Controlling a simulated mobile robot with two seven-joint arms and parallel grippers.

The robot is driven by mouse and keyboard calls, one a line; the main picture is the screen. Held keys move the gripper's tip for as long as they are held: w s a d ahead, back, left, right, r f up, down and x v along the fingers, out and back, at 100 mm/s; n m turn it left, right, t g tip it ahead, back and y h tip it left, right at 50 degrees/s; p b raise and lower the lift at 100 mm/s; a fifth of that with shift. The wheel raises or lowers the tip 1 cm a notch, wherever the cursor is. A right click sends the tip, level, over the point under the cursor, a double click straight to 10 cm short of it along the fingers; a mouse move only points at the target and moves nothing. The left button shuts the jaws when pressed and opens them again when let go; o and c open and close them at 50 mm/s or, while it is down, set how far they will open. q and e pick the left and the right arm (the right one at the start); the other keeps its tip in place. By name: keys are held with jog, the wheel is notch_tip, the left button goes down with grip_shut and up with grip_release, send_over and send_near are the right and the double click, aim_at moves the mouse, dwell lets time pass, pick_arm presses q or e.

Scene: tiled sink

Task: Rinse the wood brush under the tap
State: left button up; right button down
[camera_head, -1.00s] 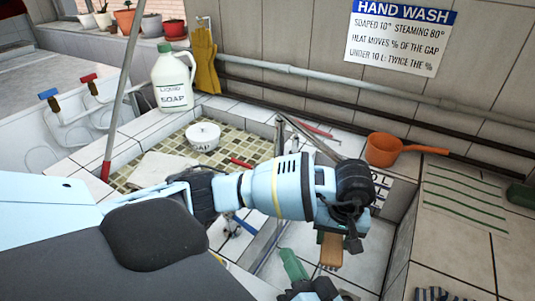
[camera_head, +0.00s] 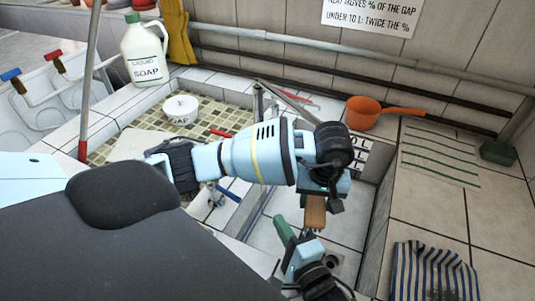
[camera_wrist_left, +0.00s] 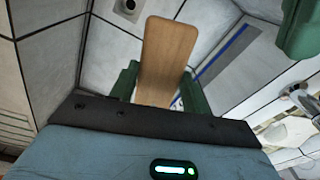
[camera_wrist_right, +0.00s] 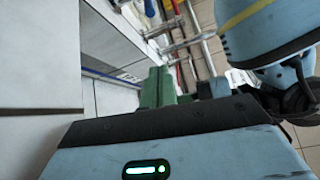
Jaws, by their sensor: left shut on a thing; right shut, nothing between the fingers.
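The wood brush (camera_head: 315,213) is a flat tan piece hanging below my left gripper (camera_head: 322,192), over the white tiled sink (camera_head: 345,225). In the left wrist view the brush (camera_wrist_left: 167,50) stands between the two green fingers (camera_wrist_left: 160,88), which are shut on it. Metal fittings (camera_head: 218,193) with blue parts show partly behind my left arm; I cannot tell the tap's spout.
A drain (camera_head: 333,260) lies in the sink floor. An orange dipper (camera_head: 363,113) and a striped cloth (camera_head: 432,272) lie on the right. A soap jug (camera_head: 145,48) and a white soap bowl (camera_head: 181,108) stand at the left. The right counter between is mostly clear.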

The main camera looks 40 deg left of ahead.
aim_at(224, 191)
jog(key=a, duration=0.8)
jog(key=shift+a, duration=0.4)
jog(key=shift+r, duration=0.1)
jog(key=shift+s+r, duration=0.1)
jog(key=shift+s, duration=0.95)
jog(key=shift+w, duration=0.15)
